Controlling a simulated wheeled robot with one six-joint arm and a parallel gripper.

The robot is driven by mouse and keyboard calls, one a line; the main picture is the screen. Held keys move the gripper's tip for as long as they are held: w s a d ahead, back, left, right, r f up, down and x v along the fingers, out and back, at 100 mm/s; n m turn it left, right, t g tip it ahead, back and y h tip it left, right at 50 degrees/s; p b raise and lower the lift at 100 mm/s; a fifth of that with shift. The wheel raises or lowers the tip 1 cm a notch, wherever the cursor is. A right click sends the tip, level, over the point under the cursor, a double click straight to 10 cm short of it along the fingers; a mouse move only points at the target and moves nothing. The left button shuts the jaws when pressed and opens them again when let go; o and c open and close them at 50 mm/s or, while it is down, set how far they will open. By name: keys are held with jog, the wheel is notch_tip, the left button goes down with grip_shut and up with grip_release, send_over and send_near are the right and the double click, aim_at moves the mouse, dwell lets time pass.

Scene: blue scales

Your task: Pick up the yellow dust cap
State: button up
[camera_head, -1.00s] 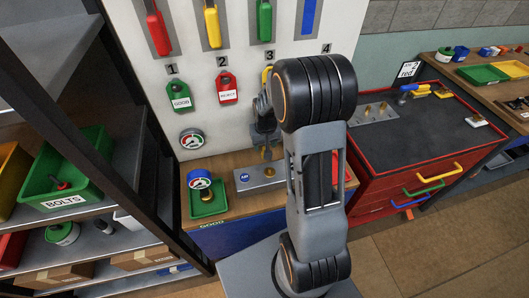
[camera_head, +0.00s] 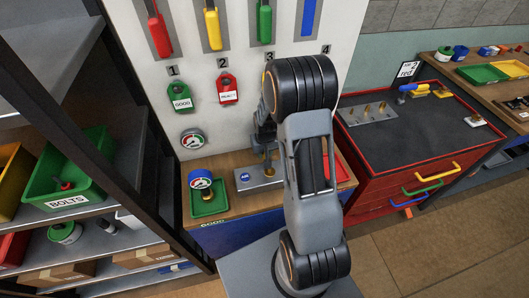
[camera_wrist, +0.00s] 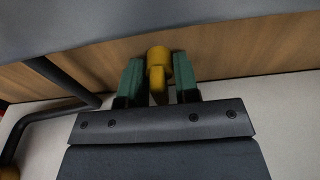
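The yellow dust cap (camera_wrist: 158,62) shows in the wrist view between my gripper's (camera_wrist: 159,78) two green fingertips. A narrow gap shows on its left; its right side looks close to or touching the other finger. In the head view my gripper (camera_head: 265,150) points down just above a grey metal block (camera_head: 246,181) with a blue AIR label. A small yellow-brass piece (camera_head: 268,169) shows on the block below the gripper; my arm hides part of this area. My gripper looks open around the cap; I see no firm grip.
A red tray (camera_head: 338,168) is to the right, partly behind my arm. The board with hanging tags (camera_head: 228,90) rises behind. A red tool cabinet (camera_head: 390,180) stands at the right.

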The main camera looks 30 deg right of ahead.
jog(key=c, duration=0.4)
jog(key=shift+c, duration=0.2)
